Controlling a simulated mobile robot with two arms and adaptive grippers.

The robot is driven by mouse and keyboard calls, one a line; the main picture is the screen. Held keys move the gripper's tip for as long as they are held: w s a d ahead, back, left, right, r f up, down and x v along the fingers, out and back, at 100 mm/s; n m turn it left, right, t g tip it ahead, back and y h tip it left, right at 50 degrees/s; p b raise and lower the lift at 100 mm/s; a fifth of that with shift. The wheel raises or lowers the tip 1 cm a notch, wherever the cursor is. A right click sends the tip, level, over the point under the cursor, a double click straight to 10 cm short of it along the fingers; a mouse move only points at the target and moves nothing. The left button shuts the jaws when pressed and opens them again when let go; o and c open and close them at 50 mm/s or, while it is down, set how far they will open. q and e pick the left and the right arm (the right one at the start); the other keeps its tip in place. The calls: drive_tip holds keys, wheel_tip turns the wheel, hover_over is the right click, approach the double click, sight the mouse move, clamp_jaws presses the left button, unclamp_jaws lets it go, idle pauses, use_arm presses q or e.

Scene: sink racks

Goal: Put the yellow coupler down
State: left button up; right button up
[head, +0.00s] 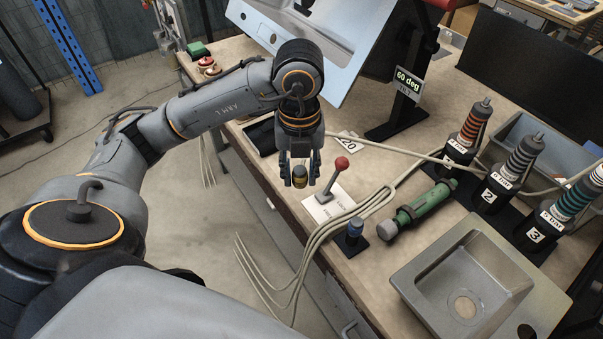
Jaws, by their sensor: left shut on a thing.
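My left gripper (300,178) points down near the table's left edge. Its fingers are shut on the yellow coupler (300,174), a small yellow piece with a dark lower part. The gripper is just left of a red-knobbed lever (342,164) on a white labelled plate. Whether the coupler touches anything below is hard to tell. My right gripper is not in view.
A blue coupler (354,229) stands on a black base beside grey cables (335,222). A green cylinder (424,206) lies right of it. Numbered posts (517,160) stand at right, a grey sink (465,285) in front. A tilted sink panel (320,40) stands behind.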

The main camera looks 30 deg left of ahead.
use_arm(q)
drive_tip(key=shift+w+a+f, duration=0.2)
drive_tip(key=shift+w+f, duration=0.05)
drive_tip(key=w+a+f, duration=0.2)
drive_tip(key=w, duration=0.1)
drive_tip(key=w+a+f, duration=0.2)
drive_tip(key=w+f, duration=0.1)
drive_tip(key=w, duration=0.1)
drive_tip(key=w+a+f, duration=0.2)
drive_tip(key=w+f, duration=0.1)
drive_tip(key=shift+w+a+f+p, duration=0.15)
drive_tip(key=shift+w+a+p, duration=0.05)
drive_tip(key=shift+a+p, duration=0.15)
drive_tip(key=shift+w+a+f, duration=0.25)
drive_tip(key=shift+w+f, duration=0.2)
drive_tip(key=shift+f, duration=0.35)
wheel_tip(320, 180, down, 2)
drive_tip(key=shift+f+p, duration=0.15)
drive_tip(key=shift+p, duration=0.2)
drive_tip(key=shift+f, duration=0.2)
drive_tip(key=shift+f, duration=0.1)
drive_tip(key=o, duration=1.1)
drive_tip(key=shift+c, duration=0.2)
